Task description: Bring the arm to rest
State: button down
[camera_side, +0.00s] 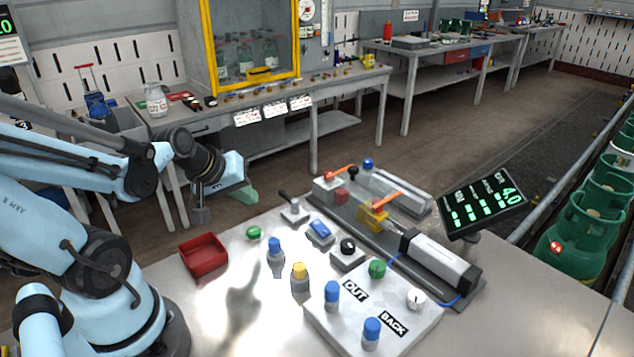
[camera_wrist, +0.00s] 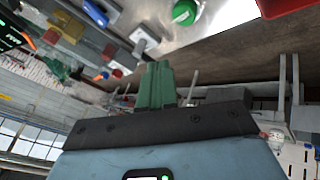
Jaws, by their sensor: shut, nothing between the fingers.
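My gripper (camera_side: 246,196) is at the left of the side view, raised beyond the back left edge of the metal work table (camera_side: 235,320). Its green fingers point down and to the right and hold nothing. In the wrist view the green fingers (camera_wrist: 157,85) stand close together as one shut block. My light blue arm is folded at the left of the side view. The gripper is apart from everything on the table.
A red tray (camera_side: 203,256) stands on the table, nearest my gripper. Several blue- and yellow-topped cylinders, a button panel (camera_side: 375,310), a conveyor fixture (camera_side: 385,215) and a display (camera_side: 482,204) stand to the right. A back bench (camera_side: 350,85) lies behind. Green gas cylinders (camera_side: 575,235) line the right.

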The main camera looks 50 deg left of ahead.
jog(key=shift+d, duration=0.1)
jog(key=w+d+r+m+h, duration=0.1)
jog(key=d+r+m, duration=0.4)
jog(key=d+m, duration=0.6)
jog(key=shift+w+d+r, duration=0.15)
jog(key=shift+w+d, duration=0.05)
jog(key=shift+d, duration=0.3)
jog(key=a+r+g, duration=0.2)
jog(key=a+g, duration=0.5)
jog(key=a, duration=0.5)
jog(key=shift+s+r, duration=0.15)
jog(key=shift+s, duration=0.2)
